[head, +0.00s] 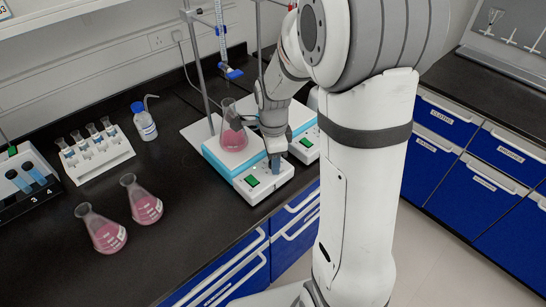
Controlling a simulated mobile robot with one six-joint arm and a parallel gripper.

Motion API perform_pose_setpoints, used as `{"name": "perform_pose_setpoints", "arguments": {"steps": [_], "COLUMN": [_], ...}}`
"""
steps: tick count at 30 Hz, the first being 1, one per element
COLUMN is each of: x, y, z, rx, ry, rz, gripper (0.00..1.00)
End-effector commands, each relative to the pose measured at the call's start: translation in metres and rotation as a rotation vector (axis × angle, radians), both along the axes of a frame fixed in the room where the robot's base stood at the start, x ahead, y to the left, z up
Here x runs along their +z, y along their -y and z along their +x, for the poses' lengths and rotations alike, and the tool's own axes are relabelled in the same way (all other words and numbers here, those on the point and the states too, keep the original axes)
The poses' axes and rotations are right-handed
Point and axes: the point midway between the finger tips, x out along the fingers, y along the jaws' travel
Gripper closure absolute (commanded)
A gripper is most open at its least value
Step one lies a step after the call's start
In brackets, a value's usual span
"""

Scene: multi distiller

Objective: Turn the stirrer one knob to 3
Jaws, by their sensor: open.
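Two white stirrers stand at the front edge of the black bench. The nearer one (260,193) has a blue-edged top and a small green display (252,181) on its front panel. A flask of pink liquid (233,130) stands on its top. The farther stirrer (309,156) shows only in part behind my arm, with its own green display (306,142). My gripper (276,166) points down over the right part of the nearer stirrer's panel, at the place of the knob. It is open. The fingers hide the knob, so its setting and any contact cannot be seen.
Two flasks of pink liquid (143,203) stand at the left front. Metal stand rods (200,70) rise behind the stirrers. Blue drawers (285,235) lie below.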

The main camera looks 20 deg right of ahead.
Motion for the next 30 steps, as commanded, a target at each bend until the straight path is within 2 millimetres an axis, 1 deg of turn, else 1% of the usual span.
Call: {"name": "perform_pose_setpoints", "arguments": {"steps": [2, 10, 15, 19, 30], "x": [0.009, 0.055, 0.072, 0.076, 0.076], "y": [0.0, 0.0, 0.0, 0.0, 0.0], "z": [0.001, 0.001, 0.001, 0.0, 0.0], "rx": [0.0, 0.0, 0.0, 0.0, 0.0], "ry": [0.005, 0.006, 0.004, 0.002, 0.001], "rz": [0.0, 0.0, 0.0, 0.0, 0.0], "gripper": [0.54, 0.54, 0.54, 0.54, 0.54]}}
